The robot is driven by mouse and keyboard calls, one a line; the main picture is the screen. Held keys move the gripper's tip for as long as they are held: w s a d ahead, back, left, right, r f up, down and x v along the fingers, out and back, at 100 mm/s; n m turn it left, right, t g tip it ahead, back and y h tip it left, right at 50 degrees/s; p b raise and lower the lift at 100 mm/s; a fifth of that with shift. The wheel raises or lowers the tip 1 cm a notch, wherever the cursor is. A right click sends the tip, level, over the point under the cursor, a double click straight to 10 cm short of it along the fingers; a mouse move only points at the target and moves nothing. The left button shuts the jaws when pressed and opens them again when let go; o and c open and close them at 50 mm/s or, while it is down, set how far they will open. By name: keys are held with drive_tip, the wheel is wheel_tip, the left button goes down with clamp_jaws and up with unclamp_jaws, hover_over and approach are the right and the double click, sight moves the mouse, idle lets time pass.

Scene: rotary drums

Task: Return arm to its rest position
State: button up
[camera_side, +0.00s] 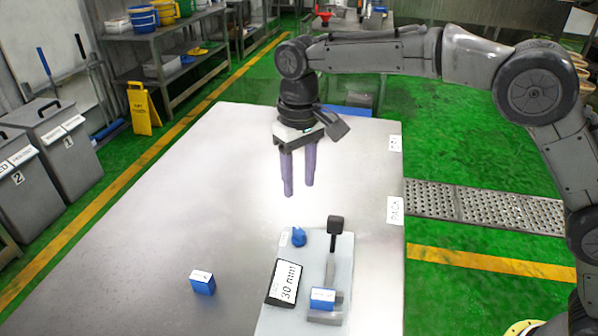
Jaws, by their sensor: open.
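My gripper (298,190) hangs above the grey metal table (180,190), fingers pointing down and spread apart, with nothing between them. It is apart from everything below it. In front of it on the table is a light grey board (340,255). The board bears a dark lever with a black knob (335,225), a small blue part (298,237), a sign reading "30 mm" (285,282) and a blue block with a pale label (322,298).
Another blue block (202,282) sits on the table left of the board. "PACK" (395,210) and another label (395,143) mark the right edge. A blue item (347,111) lies behind my gripper. Grey bins (45,150) stand left.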

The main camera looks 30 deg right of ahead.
drive_tip(key=shift+r, duration=0.7)
drive_tip(key=s+d+r+m+t, duration=0.2)
drive_tip(key=s+d+r+t, duration=0.1)
drive_tip(key=s+d+r, duration=1)
drive_tip(key=s+d+f+m+t, duration=0.1)
drive_tip(key=s+d+f+t, duration=0.1)
drive_tip(key=s+d, duration=0.7)
drive_tip(key=s+f+n, duration=0.1)
drive_tip(key=s+f, duration=0.7)
drive_tip(key=f, duration=0.1)
drive_tip(key=shift+f+t, duration=0.25)
drive_tip(key=shift+t, duration=0.05)
